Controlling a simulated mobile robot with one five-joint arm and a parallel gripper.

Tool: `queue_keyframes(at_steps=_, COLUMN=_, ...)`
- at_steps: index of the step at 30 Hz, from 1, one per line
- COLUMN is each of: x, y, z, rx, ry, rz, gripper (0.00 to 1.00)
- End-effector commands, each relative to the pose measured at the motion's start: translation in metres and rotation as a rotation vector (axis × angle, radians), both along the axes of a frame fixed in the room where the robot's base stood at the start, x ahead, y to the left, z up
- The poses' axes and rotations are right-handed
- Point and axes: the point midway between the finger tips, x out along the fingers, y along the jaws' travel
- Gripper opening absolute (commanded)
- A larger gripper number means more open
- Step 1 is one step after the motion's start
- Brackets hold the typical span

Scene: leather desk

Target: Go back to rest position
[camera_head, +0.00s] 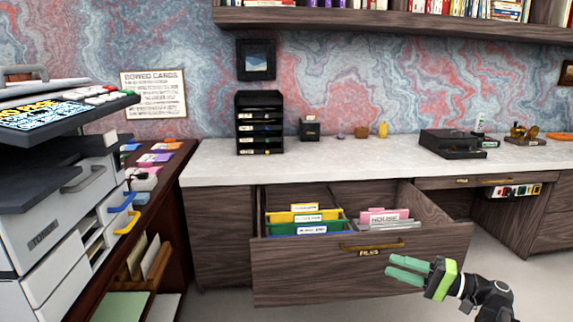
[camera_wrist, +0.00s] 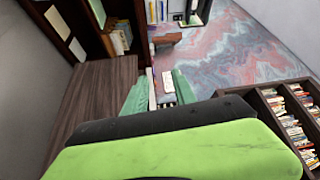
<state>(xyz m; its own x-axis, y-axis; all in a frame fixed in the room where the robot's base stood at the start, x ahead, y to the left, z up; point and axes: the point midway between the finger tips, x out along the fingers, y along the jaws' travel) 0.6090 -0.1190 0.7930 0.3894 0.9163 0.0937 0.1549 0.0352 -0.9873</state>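My gripper (camera_head: 397,266) is at the lower right of the head view, its green fingers pointing left in front of the open file drawer (camera_head: 300,271). The fingers also show in the wrist view (camera_wrist: 160,82), with a gap between them. They look open and empty; some pale items show in the gap, seemingly farther back. The drawer is wooden, with a brass handle (camera_head: 372,246) and a "FILES" label. The fingers appear just below and right of the handle; I cannot tell whether they touch the drawer front. Inside are yellow, green and blue folders (camera_head: 305,218) and a pink "HOUSE" folder (camera_head: 384,216).
A large printer (camera_head: 45,225) stands at the left beside a dark wooden shelf (camera_head: 165,185). The pale countertop (camera_head: 370,160) holds a black letter tray (camera_head: 260,122) and a black box (camera_head: 452,143). A bookshelf (camera_head: 390,24) hangs above. Floor shows at the lower right.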

Motion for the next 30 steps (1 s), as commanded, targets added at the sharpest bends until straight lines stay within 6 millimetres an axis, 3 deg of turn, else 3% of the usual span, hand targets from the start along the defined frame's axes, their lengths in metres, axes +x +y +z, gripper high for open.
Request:
queue_keyframes(at_steps=1, x=0.003, y=0.027, z=0.041, rx=-0.024, ry=0.017, rz=0.043, gripper=0.33)
queue_keyframes(at_steps=3, x=0.007, y=0.064, z=0.062, rx=-0.078, ry=0.051, rz=0.101, gripper=0.33)
queue_keyframes(at_steps=9, x=0.001, y=0.163, z=0.099, rx=-0.309, ry=0.166, rz=0.254, gripper=0.33)
queue_keyframes(at_steps=12, x=-0.009, y=0.201, z=0.109, rx=-0.464, ry=0.224, rz=0.316, gripper=0.33)
queue_keyframes(at_steps=15, x=-0.021, y=0.227, z=0.112, rx=-0.635, ry=0.272, rz=0.363, gripper=0.33)
queue_keyframes(at_steps=19, x=-0.036, y=0.238, z=0.112, rx=-0.873, ry=0.318, rz=0.394, gripper=0.33)
queue_keyframes(at_steps=22, x=-0.045, y=0.229, z=0.108, rx=-1.088, ry=0.349, rz=0.39, gripper=0.33)
queue_keyframes(at_steps=27, x=-0.044, y=0.171, z=0.076, rx=-1.401, ry=0.4, rz=0.307, gripper=0.33)
queue_keyframes(at_steps=30, x=-0.041, y=0.139, z=0.07, rx=-1.527, ry=0.422, rz=0.258, gripper=0.33)
